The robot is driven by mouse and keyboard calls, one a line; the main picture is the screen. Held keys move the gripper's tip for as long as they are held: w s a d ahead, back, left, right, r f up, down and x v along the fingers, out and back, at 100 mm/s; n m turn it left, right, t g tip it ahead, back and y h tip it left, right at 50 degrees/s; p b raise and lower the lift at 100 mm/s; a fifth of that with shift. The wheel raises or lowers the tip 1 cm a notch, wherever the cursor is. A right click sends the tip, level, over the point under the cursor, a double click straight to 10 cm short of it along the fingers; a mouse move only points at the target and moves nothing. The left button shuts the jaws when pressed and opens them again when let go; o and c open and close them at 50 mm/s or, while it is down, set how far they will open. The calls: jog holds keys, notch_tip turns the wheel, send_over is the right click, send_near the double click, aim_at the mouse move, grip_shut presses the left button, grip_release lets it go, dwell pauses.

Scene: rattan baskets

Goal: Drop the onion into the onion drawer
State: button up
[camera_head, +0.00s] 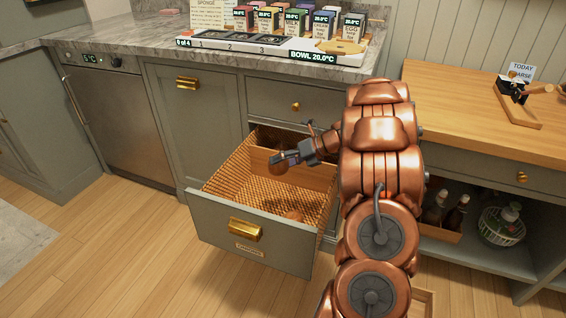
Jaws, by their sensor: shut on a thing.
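The onion drawer (215,217) is pulled open below the counter, with a grey-green front, a brass handle and a small label too small to read surely. Its inside is lined with woven rattan. My gripper (280,160) is over the rear part of the drawer opening, shut on a brown onion (277,168). The onion is partly hidden by the fingers. How high it is above the drawer floor is hard to tell.
A shut drawer (297,104) is above the open one. A tray with several coloured cartons (293,22) stands on the marble counter (140,35). At right are a wooden worktop (455,115), bottles (445,212) and a white basket (500,226). The floor at left is clear.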

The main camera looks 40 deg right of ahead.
jog(key=o, duration=1.3)
jog(key=shift+d+r, duration=0.1)
jog(key=v, duration=1.2)
